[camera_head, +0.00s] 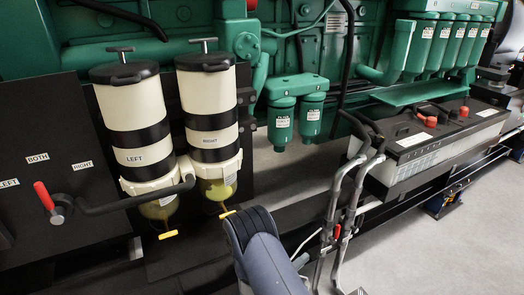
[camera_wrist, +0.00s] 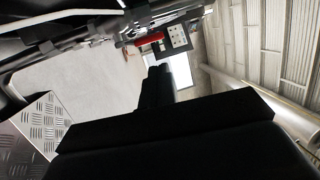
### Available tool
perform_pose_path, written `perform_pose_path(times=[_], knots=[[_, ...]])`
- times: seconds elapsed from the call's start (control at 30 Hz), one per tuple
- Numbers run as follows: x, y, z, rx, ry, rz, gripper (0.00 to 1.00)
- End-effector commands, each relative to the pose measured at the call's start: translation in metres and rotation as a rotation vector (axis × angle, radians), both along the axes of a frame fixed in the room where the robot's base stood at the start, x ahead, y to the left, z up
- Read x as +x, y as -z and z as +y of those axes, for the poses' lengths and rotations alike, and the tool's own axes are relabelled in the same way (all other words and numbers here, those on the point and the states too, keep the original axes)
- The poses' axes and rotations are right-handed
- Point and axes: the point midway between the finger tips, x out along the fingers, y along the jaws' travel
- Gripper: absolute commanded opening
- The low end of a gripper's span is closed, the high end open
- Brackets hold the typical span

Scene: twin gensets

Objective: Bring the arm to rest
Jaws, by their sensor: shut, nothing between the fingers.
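My gripper (camera_wrist: 159,74) shows in the wrist view as dark fingers held together with nothing between them. They point toward open space, apart from any surface. In the head view a grey and black part of my arm rises at bottom centre, in front of the genset; my gripper cannot be made out there. The left filter (camera_head: 133,110) and right filter (camera_head: 208,90) hang upright on the dark panel, with yellow-handled drains below. A red-handled lever (camera_head: 45,197) stands on the panel at the left, near the LEFT, BOTH and RIGHT labels.
Grey metal pipes (camera_head: 335,200) stand close right of my arm. A battery box (camera_head: 440,145) with red caps sits farther right. Green canisters (camera_head: 297,112) hang above. Bare floor (camera_head: 440,240) is open at lower right. The wrist view shows a tread-plate step (camera_wrist: 42,127) and a corrugated wall (camera_wrist: 245,45).

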Motion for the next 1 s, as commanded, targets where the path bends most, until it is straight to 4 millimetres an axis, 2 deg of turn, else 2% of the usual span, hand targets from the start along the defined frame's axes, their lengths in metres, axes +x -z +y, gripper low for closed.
perform_pose_path(times=[0.27, 0.8, 1.0], knots=[[0.006, 0.000, -0.010, 0.001, 0.003, -0.001, 0.00], [0.060, -0.005, -0.091, 0.000, 0.003, -0.003, 0.00], [0.076, -0.007, -0.106, -0.001, -0.005, -0.002, 0.00]])
